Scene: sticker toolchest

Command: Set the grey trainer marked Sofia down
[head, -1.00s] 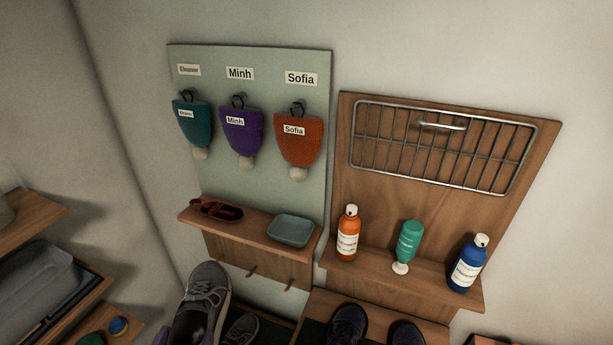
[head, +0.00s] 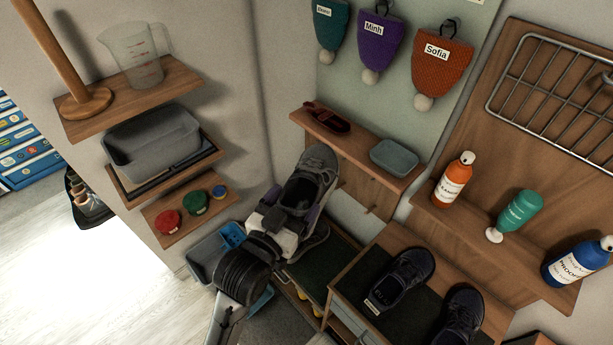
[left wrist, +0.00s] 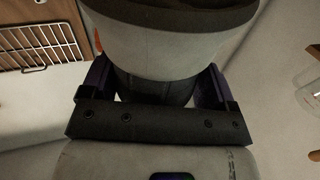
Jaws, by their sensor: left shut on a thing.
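A grey trainer (head: 312,179) with pale laces is held up in my left gripper (head: 287,212), toe pointing up and away. The gripper is shut on its heel end. In the left wrist view the trainer (left wrist: 170,45) fills the top between the two fingers (left wrist: 155,90). No name shows on this trainer from here. Another grey shoe (head: 312,240) is partly hidden behind the gripper, lower down, near a dark-topped shelf (head: 325,262). My right gripper is not in view.
Two dark shoes (head: 400,278) (head: 463,318) stand on the dark-topped bench at the right, one with a label in front. A ledge (head: 352,150) with a dark red item and a grey dish is just behind the trainer.

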